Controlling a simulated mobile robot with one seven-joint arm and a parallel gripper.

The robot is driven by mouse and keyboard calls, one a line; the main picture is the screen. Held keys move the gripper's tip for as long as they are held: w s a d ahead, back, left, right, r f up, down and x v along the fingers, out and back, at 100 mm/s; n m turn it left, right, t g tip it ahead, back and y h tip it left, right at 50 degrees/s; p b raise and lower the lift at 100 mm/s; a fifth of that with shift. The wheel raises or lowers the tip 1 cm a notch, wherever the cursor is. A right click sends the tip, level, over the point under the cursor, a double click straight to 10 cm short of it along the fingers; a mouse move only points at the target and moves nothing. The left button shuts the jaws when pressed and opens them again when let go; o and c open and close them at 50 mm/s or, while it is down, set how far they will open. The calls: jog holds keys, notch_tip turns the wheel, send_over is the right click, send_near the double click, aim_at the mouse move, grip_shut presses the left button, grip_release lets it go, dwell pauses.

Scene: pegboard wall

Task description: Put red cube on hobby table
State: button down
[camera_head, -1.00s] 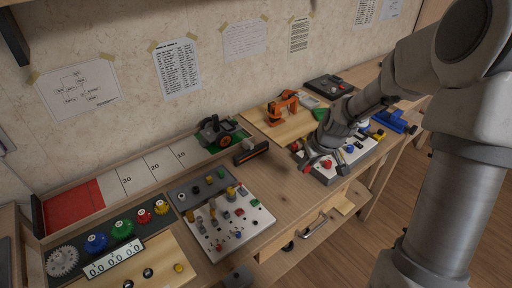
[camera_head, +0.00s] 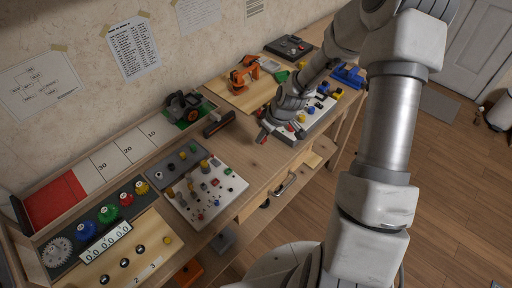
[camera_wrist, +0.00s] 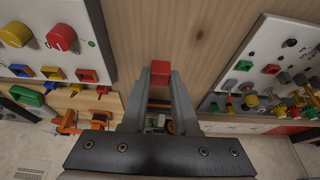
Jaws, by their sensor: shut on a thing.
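The red cube (camera_wrist: 160,68) is held between the two fingertips of my gripper (camera_wrist: 160,82) in the wrist view. In the head view my gripper (camera_head: 279,133) is low over the hobby table (camera_head: 254,158), just left of a white peg panel. Bare wood lies below the cube in the wrist view. I cannot tell whether the cube touches the wood. In the head view the cube is hard to make out at the fingers.
A white panel (camera_head: 310,130) with coloured knobs and slots is close on one side. A second panel (camera_head: 212,196) with several small pegs is to the left. Bare wood runs between the panels.

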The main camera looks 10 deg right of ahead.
aim_at(255, 153)
jog(key=shift+s+a+f, duration=0.2)
jog(key=shift+a+f, duration=0.2)
jog(key=shift+a, duration=0.1)
jog(key=shift+s+a+f, duration=0.15)
jog(key=shift+a+f, duration=0.2)
jog(key=shift+a, duration=0.15)
jog(key=shift+f, duration=1.9)
jog(key=shift+f+b, duration=0.2)
jog(key=shift+b, duration=0.2)
jog(key=c, duration=0.7)
grip_release()
jog(key=shift+r, duration=0.1)
jog(key=shift+d+r+p, duration=0.1)
jog(key=shift+r+p, duration=0.2)
jog(key=shift+r, duration=0.2)
jog(key=v, duration=0.5)
jog(key=p+v, duration=0.1)
jog(key=v, duration=0.5)
jog(key=shift+s+p, duration=0.25)
jog(key=shift+p, duration=0.05)
